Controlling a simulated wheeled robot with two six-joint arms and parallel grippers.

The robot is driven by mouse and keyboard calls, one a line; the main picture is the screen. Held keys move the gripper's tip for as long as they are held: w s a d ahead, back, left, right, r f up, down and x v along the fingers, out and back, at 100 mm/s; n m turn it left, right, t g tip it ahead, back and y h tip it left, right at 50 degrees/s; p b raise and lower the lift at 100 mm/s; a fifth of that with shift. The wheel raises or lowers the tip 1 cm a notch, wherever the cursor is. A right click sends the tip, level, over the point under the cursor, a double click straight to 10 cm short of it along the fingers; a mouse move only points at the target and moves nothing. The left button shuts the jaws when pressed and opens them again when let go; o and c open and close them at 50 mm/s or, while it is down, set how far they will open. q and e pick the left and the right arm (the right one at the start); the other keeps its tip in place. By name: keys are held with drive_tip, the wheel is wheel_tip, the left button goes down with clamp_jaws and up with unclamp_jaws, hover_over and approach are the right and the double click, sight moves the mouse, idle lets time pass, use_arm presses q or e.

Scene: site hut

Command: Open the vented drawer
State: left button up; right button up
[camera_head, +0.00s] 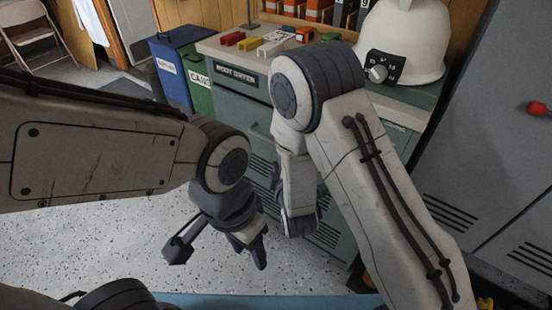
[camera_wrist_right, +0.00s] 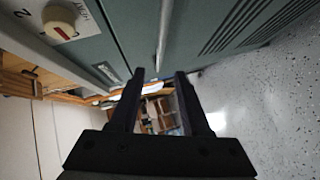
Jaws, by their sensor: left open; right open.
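The vented drawer (camera_head: 262,168) is a grey-green front with dark slots, low in the cabinet marked BOOT DRYER; it looks shut. A pale bar handle (camera_head: 259,136) crosses its upper part, and my right arm hides much of the front. In the right wrist view the slotted green front (camera_wrist_right: 245,27) runs along the top, with a pale bar (camera_wrist_right: 165,35) beside the slots. My right gripper (camera_wrist_right: 160,75) is open and empty, pointing along the front; in the head view it hangs close before the cabinet. My left gripper (camera_head: 250,250) is open and lower left, apart from the drawer.
Coloured blocks (camera_head: 250,43) and a white dome with a knob (camera_head: 405,40) stand on the cabinet top. Blue (camera_head: 176,70) and green (camera_head: 200,95) bins stand left of it. A grey locker (camera_head: 490,130) is at right. The speckled floor (camera_head: 100,240) in front is clear.

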drive_tip(key=shift+n+t, duration=0.6)
drive_tip(key=x, duration=0.3)
drive_tip(key=f+b+x, duration=0.1)
drive_tip(key=x, duration=0.3)
drive_tip(key=d+b+x, duration=0.1)
drive_tip(key=x, duration=0.2)
drive_tip(key=shift+w+f, duration=0.3)
drive_tip(key=shift+w, duration=0.05)
use_arm(q)
wheel_tip(320, 180, down, 3)
use_arm(e)
clamp_jaws()
idle(0.4)
